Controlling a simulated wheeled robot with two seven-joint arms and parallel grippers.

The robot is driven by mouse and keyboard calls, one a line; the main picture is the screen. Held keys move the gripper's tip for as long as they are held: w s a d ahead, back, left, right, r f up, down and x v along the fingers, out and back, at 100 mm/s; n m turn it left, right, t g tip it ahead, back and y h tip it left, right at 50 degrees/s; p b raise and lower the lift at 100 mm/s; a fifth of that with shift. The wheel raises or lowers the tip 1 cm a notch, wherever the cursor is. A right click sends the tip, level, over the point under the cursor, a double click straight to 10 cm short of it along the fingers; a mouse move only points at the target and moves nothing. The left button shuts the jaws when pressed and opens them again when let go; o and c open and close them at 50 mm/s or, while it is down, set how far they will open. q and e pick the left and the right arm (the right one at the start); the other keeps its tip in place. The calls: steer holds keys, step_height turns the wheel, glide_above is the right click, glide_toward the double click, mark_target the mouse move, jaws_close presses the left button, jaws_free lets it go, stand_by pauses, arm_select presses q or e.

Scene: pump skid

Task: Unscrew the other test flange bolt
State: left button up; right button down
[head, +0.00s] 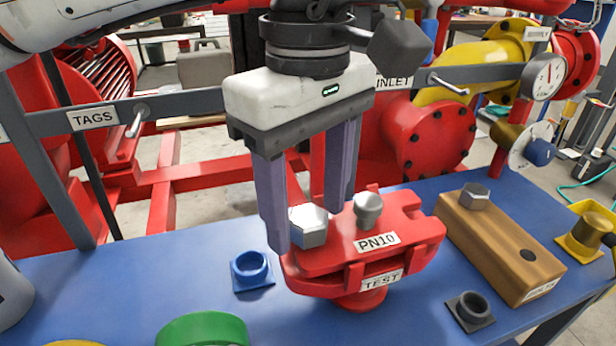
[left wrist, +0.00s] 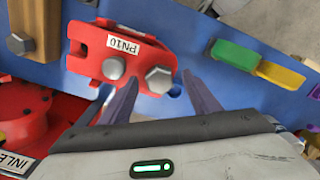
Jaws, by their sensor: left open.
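The red test flange (head: 345,262), labelled PN10 and TEST, stands on the blue bench. In the left wrist view the hex head (left wrist: 158,80) and the smaller one (left wrist: 113,68) both show. My left gripper (head: 307,228) points down over the flange's left end. Its fingers are open, one on each side of the hex head; I cannot tell whether they touch it. My right gripper is not in view.
A wooden block (head: 490,246) at right holds a hex bolt (head: 474,197) and has an empty hole. A blue socket (head: 251,270), a green ring (head: 203,330) and a dark socket (head: 470,311) are nearby. A grey rail (head: 190,103) runs behind the bench.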

arm_select(q)
steer(key=shift+f, duration=0.3)
steer(key=c, duration=1.2)
steer(key=shift+o, duration=0.2)
steer(key=n+b, duration=0.1)
steer(key=n, duration=0.7)
steer(key=shift+b, duration=0.4)
steer(key=n+b, duration=0.1)
steer(key=n, duration=0.3)
steer(key=shift+n, duration=1.4)
